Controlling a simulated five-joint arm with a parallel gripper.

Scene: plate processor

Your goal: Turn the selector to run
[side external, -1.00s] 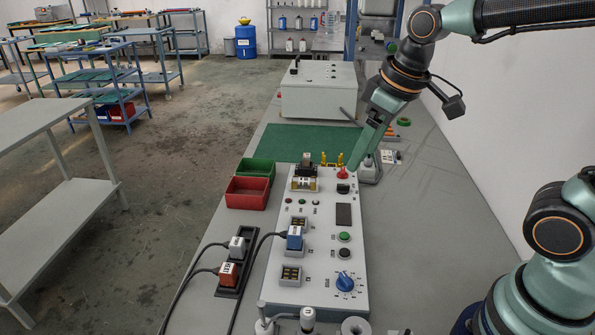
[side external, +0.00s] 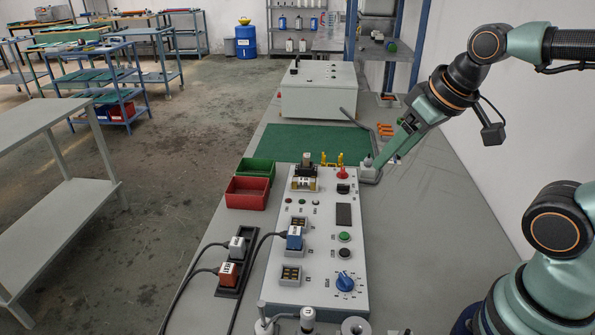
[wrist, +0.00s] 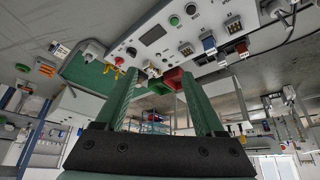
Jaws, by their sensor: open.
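The light grey control panel (side external: 318,240) lies on the bench. A small black selector (side external: 343,188) sits near its far right corner, just below a red knob (side external: 342,173). The selector also shows in the wrist view (wrist: 131,52), but its setting is too small to read. My gripper (side external: 376,164) is to the right of the red knob and selector, apart from them. In the wrist view, the two green fingers of my gripper (wrist: 158,72) are spread with nothing between them.
A grey base (side external: 371,174) with a lever stands by my fingertips. Yellow posts (side external: 333,160) rise at the panel's far edge. A green mat (side external: 300,139) lies behind. Red (side external: 247,191) and green (side external: 257,167) bins are left. A blue dial (side external: 344,280) is at the near end.

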